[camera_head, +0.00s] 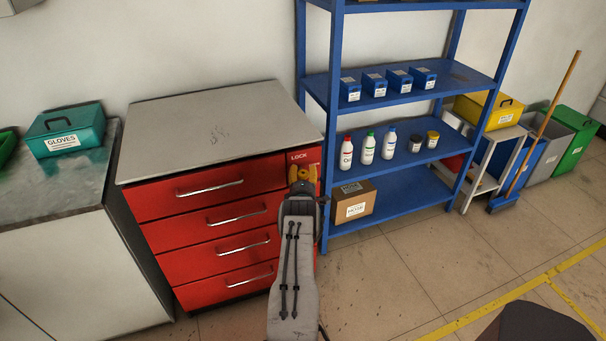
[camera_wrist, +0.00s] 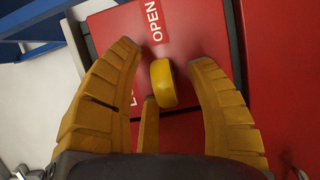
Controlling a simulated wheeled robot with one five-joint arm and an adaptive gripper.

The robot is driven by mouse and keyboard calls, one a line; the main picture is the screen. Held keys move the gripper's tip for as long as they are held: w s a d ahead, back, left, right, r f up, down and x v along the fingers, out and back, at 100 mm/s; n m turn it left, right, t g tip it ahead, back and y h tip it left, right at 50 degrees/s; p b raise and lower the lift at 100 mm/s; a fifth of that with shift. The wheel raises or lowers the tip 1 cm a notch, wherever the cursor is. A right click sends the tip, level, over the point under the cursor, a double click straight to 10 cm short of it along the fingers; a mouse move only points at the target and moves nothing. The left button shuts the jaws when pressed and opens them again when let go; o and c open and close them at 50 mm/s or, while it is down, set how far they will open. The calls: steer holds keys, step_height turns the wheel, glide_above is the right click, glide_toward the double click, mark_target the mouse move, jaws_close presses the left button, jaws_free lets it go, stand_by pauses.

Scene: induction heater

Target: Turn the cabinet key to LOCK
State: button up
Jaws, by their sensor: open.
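The red drawer cabinet (camera_head: 195,239) has a panel at its top right corner, with a LOCK label (camera_head: 299,156) in the head view. In the wrist view a rounded yellow key (camera_wrist: 163,85) stands out from this panel. The OPEN label (camera_wrist: 152,20) shows above the key, and the LOCK label is mostly hidden behind the left finger. My gripper (camera_head: 303,176) is at the panel and hides the key in the head view. Its yellow fingers (camera_wrist: 163,60) are open on both sides of the key, with visible gaps. A narrow yellow bar is just below the key.
A blue shelf rack (camera_head: 332,135) with bottles, jars and boxes stands close to the right of the cabinet. A workbench (camera_head: 80,195) with a teal gloves box (camera_head: 66,131) stands at the left. The floor (camera_head: 400,270) at front right is mostly clear.

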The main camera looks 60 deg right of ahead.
steer(key=shift+o, duration=0.3)
jaws_close()
stand_by(0.4)
